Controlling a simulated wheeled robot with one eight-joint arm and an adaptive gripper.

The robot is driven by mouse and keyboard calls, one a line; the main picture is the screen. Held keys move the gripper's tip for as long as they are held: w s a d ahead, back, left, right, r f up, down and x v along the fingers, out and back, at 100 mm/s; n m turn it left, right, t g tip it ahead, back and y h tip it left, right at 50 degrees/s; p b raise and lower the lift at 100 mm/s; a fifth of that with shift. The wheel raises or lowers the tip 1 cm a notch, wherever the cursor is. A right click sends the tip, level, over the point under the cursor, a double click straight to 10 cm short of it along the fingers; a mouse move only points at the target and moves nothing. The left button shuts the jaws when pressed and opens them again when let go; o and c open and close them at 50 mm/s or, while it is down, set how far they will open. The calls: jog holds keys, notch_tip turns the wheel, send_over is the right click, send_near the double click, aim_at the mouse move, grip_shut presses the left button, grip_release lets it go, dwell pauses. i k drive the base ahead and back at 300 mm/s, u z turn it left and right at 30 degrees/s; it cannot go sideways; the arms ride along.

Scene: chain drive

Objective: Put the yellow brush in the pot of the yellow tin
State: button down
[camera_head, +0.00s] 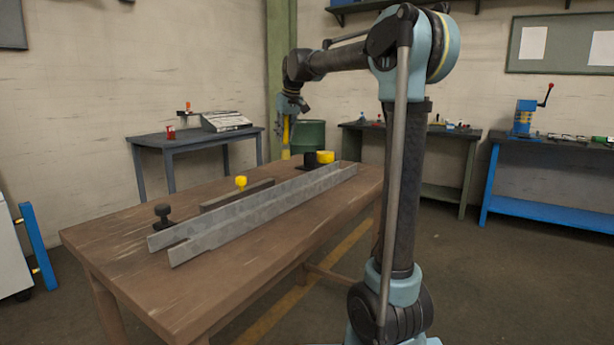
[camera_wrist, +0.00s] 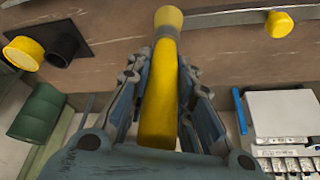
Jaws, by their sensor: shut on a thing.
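My gripper (camera_head: 287,122) is shut on the yellow brush (camera_wrist: 160,100) and holds it above the far part of the wooden table. In the head view the brush (camera_head: 286,131) points downward. In the wrist view it runs between the fingers, with a grey band and a yellow end beyond them. The yellow tin (camera_head: 325,157) stands at the table's far end, right beside a black pot (camera_head: 311,161). In the wrist view the yellow tin (camera_wrist: 20,54) and black pot (camera_wrist: 62,46) are at upper left, on a dark plate, apart from the brush. The pot's inside is too dark to tell.
Long metal rails (camera_head: 250,217) lie along the wooden table (camera_head: 120,245). A yellow knob (camera_head: 240,182) and a black knob (camera_head: 162,212) stand behind them. A green barrel (camera_head: 309,134) stands beyond the table. The table's near left surface is clear.

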aim_at(310, 167)
jog(key=z, duration=0.05)
jog(key=k, duration=0.8)
jog(key=z, duration=0.5)
jog(key=i, duration=1.85)
jog(key=u, duration=0.65)
